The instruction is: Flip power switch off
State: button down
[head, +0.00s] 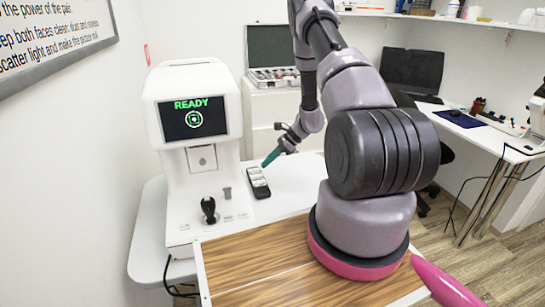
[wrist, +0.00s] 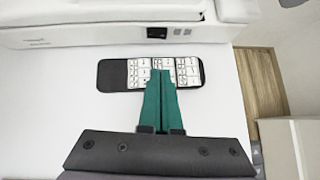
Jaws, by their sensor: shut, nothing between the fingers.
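The white eye-test machine (head: 193,110) stands on the left of the white table, its screen (head: 194,118) lit with a green "READY" and a ring. The side of its base (wrist: 90,36) runs along the top of the wrist view. My gripper (head: 266,164), with green fingers (wrist: 161,76), is shut and empty, apart from the machine's side.
A black holder with white labelled pieces (head: 258,182) lies on the table beside the machine. In the wrist view my fingertips overlap this holder (wrist: 113,75); contact is unclear. A black joystick (head: 209,208) stands on the machine's base. Bare white tabletop (wrist: 60,110) surrounds the holder.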

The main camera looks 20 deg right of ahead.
jog(key=x, duration=0.4)
jog(key=shift+s, duration=0.1)
jog(key=a, duration=0.2)
jog(key=shift+w+a, duration=0.45)
jog(key=shift+a, duration=0.5)
jog(key=shift+a, duration=0.1)
